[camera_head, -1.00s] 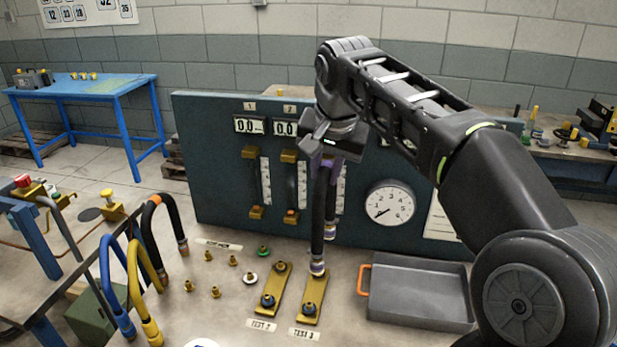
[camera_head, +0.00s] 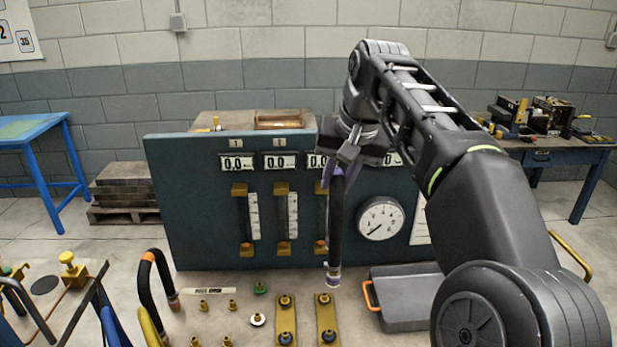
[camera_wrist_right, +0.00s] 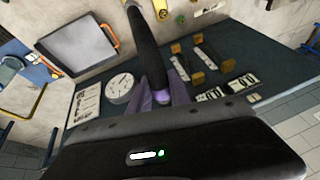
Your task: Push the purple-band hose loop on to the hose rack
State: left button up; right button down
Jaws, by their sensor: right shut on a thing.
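My right gripper (camera_head: 345,165) is shut on the purple-band hose loop (camera_head: 337,225), a black hose with purple at its ends. The loop hangs down in front of the gauge panel, with its lower end a little above and beyond the right-hand yellow plate (camera_head: 326,318). In the right wrist view the loop (camera_wrist_right: 148,50) runs away from the gripper, and purple parts show beside the jaw. The jaw tips are largely hidden there. The dark frame at the lower left (camera_head: 85,300) looks like the hose rack, mostly cut off. My left gripper is out of view.
An orange-banded black hose (camera_head: 150,285) and part of a yellow hose (camera_head: 150,328) stand beside that frame. Small brass fittings (camera_head: 203,306) stand on the bench. A grey tray (camera_head: 405,290) is at the right, before the gauge panel (camera_head: 185,200).

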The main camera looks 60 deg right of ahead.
jog(key=shift+w+a+n, duration=0.35)
jog(key=shift+a+n, duration=0.05)
jog(key=shift+a, duration=0.15)
jog(key=shift+s+d+n+y, duration=0.15)
jog(key=shift+s+n+y, duration=0.1)
jog(key=shift+n+y, duration=0.05)
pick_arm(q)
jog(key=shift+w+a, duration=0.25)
pick_arm(e)
jog(key=shift+w, duration=0.1)
jog(key=shift+w, duration=0.1)
